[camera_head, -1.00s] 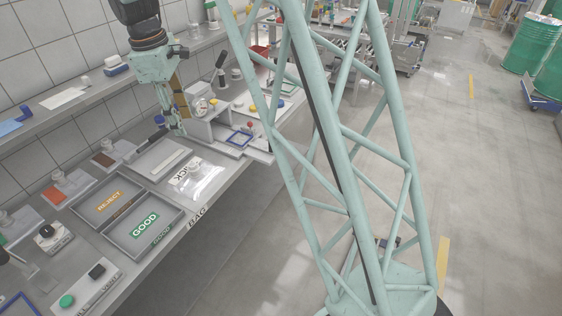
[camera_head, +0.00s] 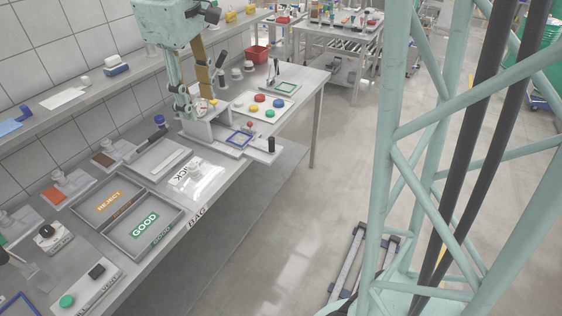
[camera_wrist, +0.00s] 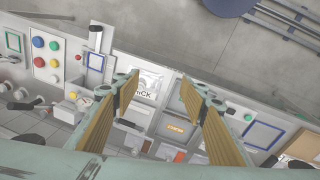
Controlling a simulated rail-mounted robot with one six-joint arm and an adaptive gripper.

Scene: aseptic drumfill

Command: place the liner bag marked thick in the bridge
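The clear liner bag (camera_head: 207,183) lies flat on the bench with a white label whose visible letters end in "CK". In the wrist view the bag (camera_wrist: 150,77) shows "HICK" between my fingertips in the picture. A white fixture (camera_head: 205,128) with a blue square frame (camera_head: 240,138) stands beyond the bag. I cannot tell for sure that it is the bridge. My gripper (camera_wrist: 158,84) is open and empty, with its tan-padded fingers wide apart. In the head view my gripper (camera_head: 194,100) hangs over the white fixture, above the bench and apart from the bag.
The REJECT tray (camera_head: 108,202) and GOOD tray (camera_head: 144,226) lie nearer on the bench. A panel with coloured buttons (camera_head: 262,105) and a red bin (camera_head: 257,54) are farther along. A shelf (camera_head: 75,90) runs along the wall.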

